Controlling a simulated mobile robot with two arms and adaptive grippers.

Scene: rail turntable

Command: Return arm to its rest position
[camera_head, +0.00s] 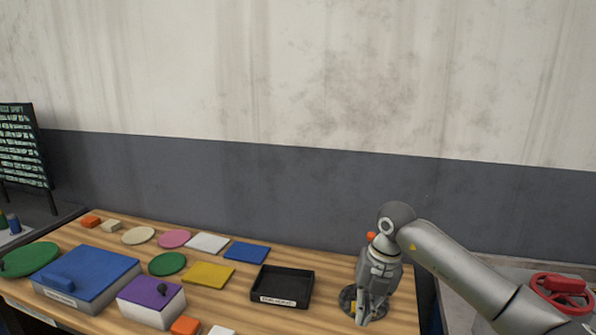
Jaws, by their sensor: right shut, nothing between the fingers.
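My right gripper (362,314) is at the right end of the wooden table (329,262), with its fingers pointing down. It is shut and holds nothing. A small orange-red piece (371,236) shows just left of the wrist. A bit of yellow shows beside the fingers; I cannot tell what it belongs to. My left gripper is not in view.
A black labelled tray (282,284) stands left of the gripper. Further left are a blue-lidded box (100,270), a purple-lidded box (150,296) and several flat coloured discs and squares. A red handwheel (562,287) is at the right, near my arm. A plain wall stands behind.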

